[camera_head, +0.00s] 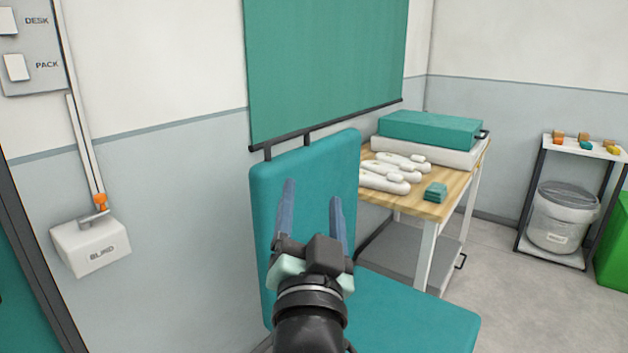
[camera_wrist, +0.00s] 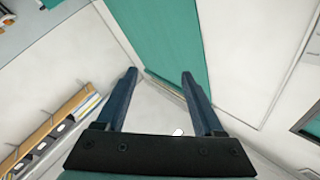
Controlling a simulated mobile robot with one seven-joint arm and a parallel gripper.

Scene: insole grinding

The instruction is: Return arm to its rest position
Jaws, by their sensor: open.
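My gripper (camera_head: 312,212) is raised in front of the teal chair (camera_head: 300,170), seen from behind in the head view. Its two blue fingers are apart, with nothing between them. In the wrist view my gripper (camera_wrist: 160,88) also shows open and empty, with wall and teal surfaces beyond the fingers. My arm rises from the bottom of the head view and hides part of the chair's back and seat.
A wooden-topped table (camera_head: 410,203) holds white foot-shaped pieces (camera_head: 385,178), a teal block (camera_head: 436,191) and a teal-topped box (camera_head: 430,130). A teal blind (camera_head: 325,65) hangs behind. A white BLIND box (camera_head: 90,245) is on the left wall. A rack with a bin (camera_head: 562,215) stands right.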

